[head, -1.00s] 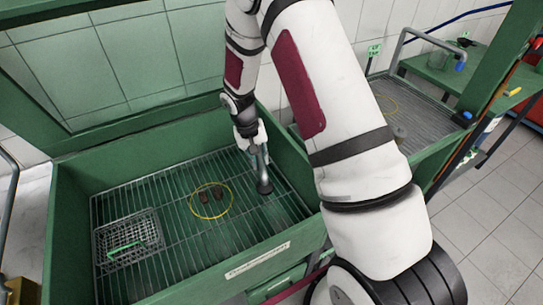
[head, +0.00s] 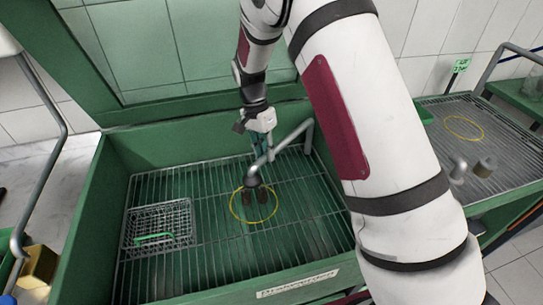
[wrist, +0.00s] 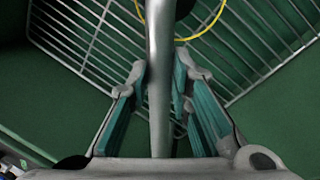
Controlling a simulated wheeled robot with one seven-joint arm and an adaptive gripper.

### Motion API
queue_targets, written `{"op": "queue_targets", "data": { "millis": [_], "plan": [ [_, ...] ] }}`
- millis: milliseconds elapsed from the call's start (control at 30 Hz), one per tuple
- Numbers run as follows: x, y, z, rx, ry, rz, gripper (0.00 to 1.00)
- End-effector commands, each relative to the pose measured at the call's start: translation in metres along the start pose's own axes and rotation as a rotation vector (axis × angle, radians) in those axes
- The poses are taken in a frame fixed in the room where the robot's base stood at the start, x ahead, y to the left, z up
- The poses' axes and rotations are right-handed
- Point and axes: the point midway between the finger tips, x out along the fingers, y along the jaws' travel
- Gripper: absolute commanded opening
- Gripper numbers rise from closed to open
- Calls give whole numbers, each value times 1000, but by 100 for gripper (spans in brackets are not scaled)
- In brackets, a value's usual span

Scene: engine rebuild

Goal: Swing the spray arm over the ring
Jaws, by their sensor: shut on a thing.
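The spray arm (head: 294,137) is a grey pipe that rises at the back right of the green wash tank and bends down to a dark nozzle (head: 253,181). My gripper (head: 258,158) is shut on the pipe, which also runs between the teal fingers in the wrist view (wrist: 160,90). The yellow ring (head: 275,207) lies on the tank's wire rack. The nozzle hangs over the back part of the ring in the head view. Two small dark parts (head: 261,196) sit inside the ring, partly hidden by the nozzle.
A wire basket (head: 183,213) with a green handle stands on the left of the rack (head: 215,260). The tank's green walls (head: 100,225) surround it. My arm hides part of the tank's right side.

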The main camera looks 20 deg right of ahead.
Motion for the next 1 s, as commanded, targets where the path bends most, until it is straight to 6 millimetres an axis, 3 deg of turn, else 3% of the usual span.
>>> {"op": "queue_targets", "data": {
  "millis": [467, 500, 567, 1000],
  "plan": [
    [-2, -6, -1, 16, 0, -10, 0],
    [-2, -7, -1, 16, 0, -10, 24],
    [-2, -6, -1, 15, 0, -9, 38],
    [-1, -4, -1, 14, -1, -2, 40]
  ]
}}
